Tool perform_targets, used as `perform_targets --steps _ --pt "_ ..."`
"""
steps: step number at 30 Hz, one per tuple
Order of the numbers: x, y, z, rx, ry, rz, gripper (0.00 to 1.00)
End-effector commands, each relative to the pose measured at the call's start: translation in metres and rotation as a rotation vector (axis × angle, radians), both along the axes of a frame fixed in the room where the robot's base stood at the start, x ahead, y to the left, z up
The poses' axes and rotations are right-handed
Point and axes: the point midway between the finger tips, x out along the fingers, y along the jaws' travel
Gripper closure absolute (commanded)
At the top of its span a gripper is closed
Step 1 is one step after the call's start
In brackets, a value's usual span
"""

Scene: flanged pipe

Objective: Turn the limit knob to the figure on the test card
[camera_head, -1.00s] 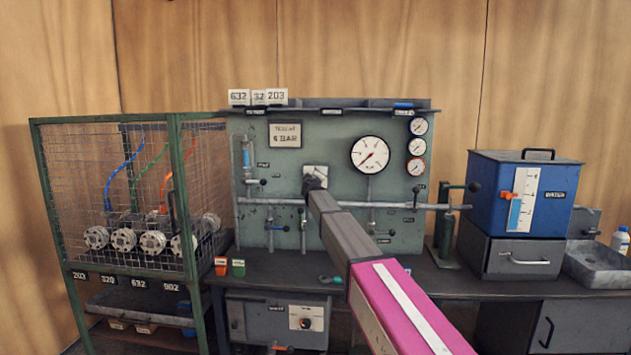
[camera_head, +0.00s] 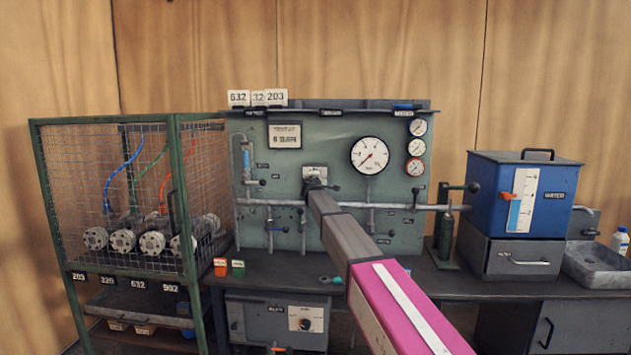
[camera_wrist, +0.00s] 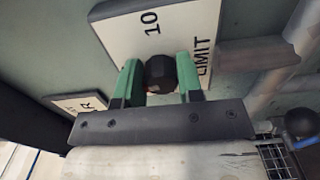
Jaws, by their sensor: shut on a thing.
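The limit knob (camera_wrist: 160,72) is black and sits on a white plate marked LIMIT (camera_wrist: 182,32), with the figure 10 showing. My gripper (camera_wrist: 158,80) has green fingers on either side of the knob and is shut on it. In the head view my arm reaches to the same plate (camera_head: 315,171) on the grey-green panel and hides the knob. The test card (camera_head: 285,136) hangs on the panel above and to the left; its figure looks like 6 BAR, though the lettering is blurred.
A large gauge (camera_head: 370,154) is right of the plate, with several small gauges beside it. Pipes and valve handles run across the panel. A mesh cage (camera_head: 110,180) stands left and a blue water tank (camera_head: 520,195) right.

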Motion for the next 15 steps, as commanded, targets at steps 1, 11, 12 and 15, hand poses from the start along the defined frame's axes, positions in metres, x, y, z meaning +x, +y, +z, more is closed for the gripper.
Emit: perform_targets --steps 1,11,12,15 --pt "-0.0003 0.0006 -0.0002 -0.003 0.0 0.001 0.89" --pt "-0.0004 0.0007 -0.0003 -0.005 0.0 0.001 0.89" --pt "-0.0004 0.0007 -0.0004 -0.005 0.0 0.001 0.89" --pt "-0.0004 0.0007 -0.0004 -0.005 0.0 0.001 0.4"
